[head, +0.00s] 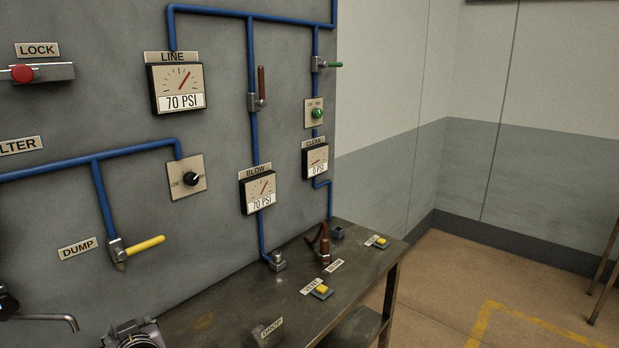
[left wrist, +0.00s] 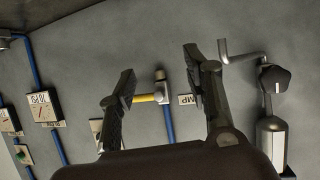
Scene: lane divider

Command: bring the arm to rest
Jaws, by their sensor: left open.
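My left gripper (left wrist: 160,88) shows in the left wrist view with its two dark fingers spread wide and nothing held between them. In that view the yellow DUMP valve handle (left wrist: 145,98) appears in the gap between the fingers. One finger hides the handle's end, and the handle looks to be beyond the fingertips at the wall panel. In the head view the same yellow handle (head: 146,245) sticks out sideways from its valve on the blue pipe. I cannot make out my left gripper in the head view. My right gripper is in neither view.
The grey panel (head: 218,110) carries blue pipes, gauges and valves. A metal bench (head: 225,300) below holds small fittings and yellow buttons.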

